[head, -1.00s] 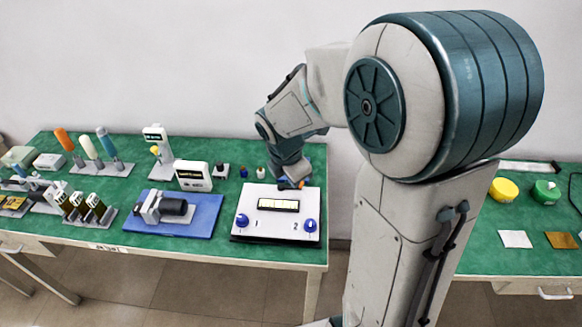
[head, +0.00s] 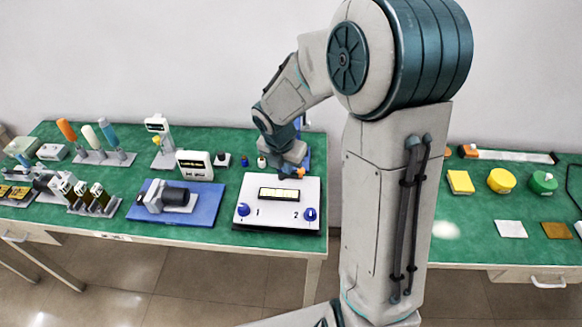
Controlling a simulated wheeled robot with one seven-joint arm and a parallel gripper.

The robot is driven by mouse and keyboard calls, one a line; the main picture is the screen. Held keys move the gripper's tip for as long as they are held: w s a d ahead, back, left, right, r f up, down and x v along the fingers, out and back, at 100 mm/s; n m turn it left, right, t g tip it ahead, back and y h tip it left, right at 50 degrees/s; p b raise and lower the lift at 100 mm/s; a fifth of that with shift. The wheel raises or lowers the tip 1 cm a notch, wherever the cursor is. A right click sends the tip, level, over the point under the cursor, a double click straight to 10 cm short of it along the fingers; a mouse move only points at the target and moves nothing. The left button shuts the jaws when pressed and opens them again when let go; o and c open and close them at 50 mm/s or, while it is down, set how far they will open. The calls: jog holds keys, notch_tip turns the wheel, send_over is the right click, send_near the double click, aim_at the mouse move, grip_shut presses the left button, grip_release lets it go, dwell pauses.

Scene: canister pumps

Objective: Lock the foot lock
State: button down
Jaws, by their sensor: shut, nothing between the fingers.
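My gripper (head: 291,171) is at the back right of a white two-knob box (head: 265,211), low over its rear edge. It is shut and looks empty; its fingertips are small and partly hidden by my wrist. A small orange patch shows at the fingertips; I cannot tell whether it is part of my gripper. I cannot pick out a foot lock for certain. A blue surface (head: 305,158) shows partly behind my gripper.
A dark pump on a blue plate (head: 205,214) stands left of the box, with a white display unit (head: 195,166) behind it. Racks with coloured handles are farther left.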

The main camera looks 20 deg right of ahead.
aim_at(301, 174)
jog(key=x, duration=0.8)
jog(key=shift+f+b, duration=0.3)
jog(key=shift+b, duration=0.05)
jog(key=shift+w+d+f+p, duration=0.1)
jog(key=shift+w+d+p, duration=0.65)
jog(key=shift+w+d, duration=0.75)
jog(key=shift+w+a, duration=0.1)
